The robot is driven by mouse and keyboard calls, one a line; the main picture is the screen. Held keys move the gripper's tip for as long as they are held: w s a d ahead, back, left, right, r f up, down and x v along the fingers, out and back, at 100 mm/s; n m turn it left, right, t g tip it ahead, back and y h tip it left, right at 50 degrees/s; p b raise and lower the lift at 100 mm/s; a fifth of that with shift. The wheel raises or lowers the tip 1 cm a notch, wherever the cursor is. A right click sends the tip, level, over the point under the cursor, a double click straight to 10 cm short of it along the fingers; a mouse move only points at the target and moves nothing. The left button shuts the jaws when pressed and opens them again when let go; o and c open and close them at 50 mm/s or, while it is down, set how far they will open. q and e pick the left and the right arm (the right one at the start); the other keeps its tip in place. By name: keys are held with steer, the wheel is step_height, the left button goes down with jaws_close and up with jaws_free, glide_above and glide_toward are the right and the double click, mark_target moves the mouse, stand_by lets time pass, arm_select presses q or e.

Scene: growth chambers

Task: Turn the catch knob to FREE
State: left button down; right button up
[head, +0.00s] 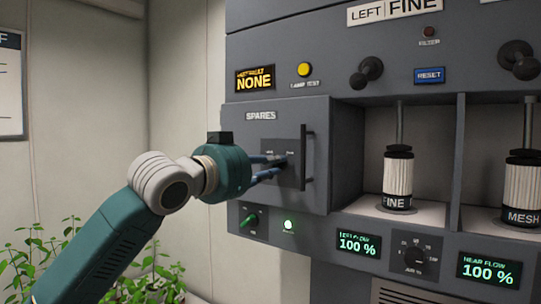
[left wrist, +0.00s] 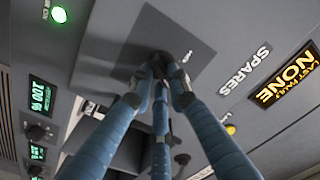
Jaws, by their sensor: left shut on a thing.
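The catch knob (left wrist: 161,58) is small and dark, on a dark square plate (head: 297,176) on the front of the grey SPARES door (head: 265,118). My left gripper (head: 281,166) reaches in from the left, and its blue fingers are shut on the knob. In the left wrist view the fingers (left wrist: 162,72) close around the knob and hide most of it. Small white labels sit above the knob, too small to read surely. I cannot tell which way the knob points. The SPARES door looks closed. My right gripper is out of view.
A dark vertical handle (head: 306,157) stands just right of the knob. Open bays to the right hold a FINE filter (head: 398,175) and a MESH filter (head: 524,182). Below are a green switch (head: 249,220), a lit green lamp (head: 288,225) and flow displays (head: 358,244). Plants (head: 40,262) stand lower left.

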arm_select(q)
steer(key=shift+m+p, duration=0.9)
steer(key=shift+m, duration=0.8)
steer(key=shift+f, duration=0.1)
steer(key=c, duration=1.6)
jaws_free()
steer(key=shift+c, duration=0.2)
steer(key=v, duration=1.2)
